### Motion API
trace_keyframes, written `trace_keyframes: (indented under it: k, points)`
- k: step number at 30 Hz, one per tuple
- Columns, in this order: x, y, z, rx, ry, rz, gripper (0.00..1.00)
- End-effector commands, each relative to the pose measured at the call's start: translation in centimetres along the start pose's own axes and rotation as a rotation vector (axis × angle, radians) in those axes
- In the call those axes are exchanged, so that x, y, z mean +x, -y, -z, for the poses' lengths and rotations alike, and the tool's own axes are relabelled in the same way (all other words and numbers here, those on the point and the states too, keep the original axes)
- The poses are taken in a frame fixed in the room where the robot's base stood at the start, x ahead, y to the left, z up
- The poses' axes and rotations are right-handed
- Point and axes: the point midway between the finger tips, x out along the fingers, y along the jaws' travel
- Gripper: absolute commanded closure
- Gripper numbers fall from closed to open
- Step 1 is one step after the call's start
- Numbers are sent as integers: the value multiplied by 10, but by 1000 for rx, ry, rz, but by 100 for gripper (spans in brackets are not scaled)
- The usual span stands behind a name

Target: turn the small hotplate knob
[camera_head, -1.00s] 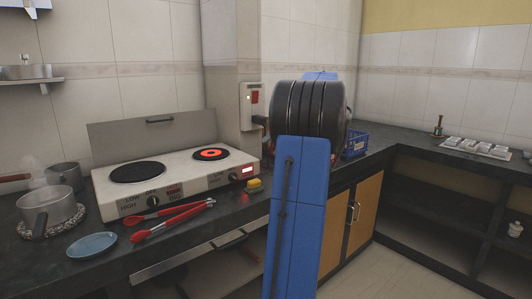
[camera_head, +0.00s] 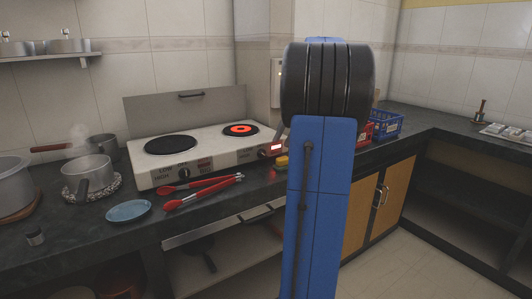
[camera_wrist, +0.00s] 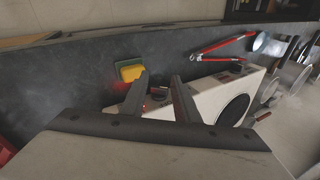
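The white two-plate hotplate (camera_head: 220,156) stands on the dark counter against the wall. Its small rear-right burner (camera_head: 240,129) glows red; the larger left burner (camera_head: 170,145) is dark. In the wrist view the hotplate (camera_wrist: 210,93) lies beyond my gripper (camera_wrist: 161,78). The fingers are apart, with a dark knob-like shape (camera_wrist: 157,92) showing between them; contact cannot be told.
A yellow-green sponge (camera_wrist: 130,70) lies close beside the left finger. Red tongs (camera_head: 203,190) and a blue plate (camera_head: 129,210) lie in front of the hotplate. A steaming pot (camera_head: 87,172) stands left. A blue crate (camera_head: 387,124) stands right.

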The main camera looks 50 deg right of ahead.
Motion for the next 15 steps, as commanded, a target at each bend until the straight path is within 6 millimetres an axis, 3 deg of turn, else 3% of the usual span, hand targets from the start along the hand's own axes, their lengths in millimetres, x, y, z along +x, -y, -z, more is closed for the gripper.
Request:
trace_keyframes:
  k: [6,15]
  points:
    - [34,30,-17,-1,80,-238,72]
    - [56,59,-38,-55,85,-575,72]
